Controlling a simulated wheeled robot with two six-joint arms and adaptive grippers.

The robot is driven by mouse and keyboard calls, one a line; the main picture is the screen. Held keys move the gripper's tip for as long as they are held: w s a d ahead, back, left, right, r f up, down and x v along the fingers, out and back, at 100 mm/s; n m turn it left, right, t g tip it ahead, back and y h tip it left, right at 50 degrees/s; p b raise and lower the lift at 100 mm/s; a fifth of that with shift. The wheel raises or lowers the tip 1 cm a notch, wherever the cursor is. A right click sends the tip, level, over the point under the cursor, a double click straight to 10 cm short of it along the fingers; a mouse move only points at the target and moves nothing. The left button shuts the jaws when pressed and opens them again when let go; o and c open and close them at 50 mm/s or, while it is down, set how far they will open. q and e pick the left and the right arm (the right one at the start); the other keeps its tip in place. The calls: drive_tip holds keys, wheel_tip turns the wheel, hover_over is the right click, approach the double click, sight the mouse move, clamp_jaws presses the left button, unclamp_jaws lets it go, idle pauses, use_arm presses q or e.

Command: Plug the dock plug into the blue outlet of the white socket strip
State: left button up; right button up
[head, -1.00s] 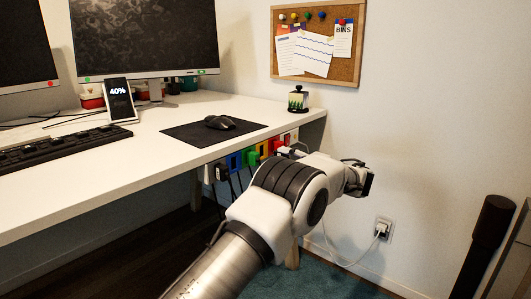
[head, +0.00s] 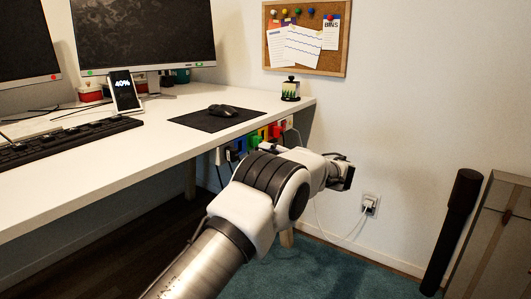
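The white socket strip (head: 287,123) hangs under the right part of the desk. Its blue outlet (head: 237,148) shows at the left, followed by green, yellow and red ones. A dark plug sits beside the blue outlet, on its left. My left arm crosses in front of the strip's lower side. Its dark wrist end (head: 340,175) is right of the strip; the fingers cannot be made out. A small white piece (head: 269,147) shows just above the arm, in front of the strip; I cannot tell whether it is the dock plug. My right gripper is out of view.
The white desk (head: 150,115) holds monitors, a keyboard, a phone on a stand and a mouse on a black mat. A wall outlet (head: 370,204) with a white plug and cable is at right. A black cylinder (head: 455,225) stands at far right. Dark cables hang below the strip.

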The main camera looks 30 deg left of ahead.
use_arm(q)
drive_tip(key=shift+w+f, duration=0.15)
drive_tip(key=shift+r, duration=0.2)
drive_tip(key=shift+w+a+f, duration=0.1)
drive_tip(key=shift+w+a, duration=0.05)
drive_tip(key=shift+a, duration=2.6)
drive_tip(key=shift+a+p, duration=0.45)
drive_tip(key=shift+a, duration=0.25)
drive_tip(key=o, duration=1.1)
drive_tip(key=shift+o, duration=0.2)
drive_tip(key=d, duration=1.2)
drive_tip(key=shift+s, duration=0.45)
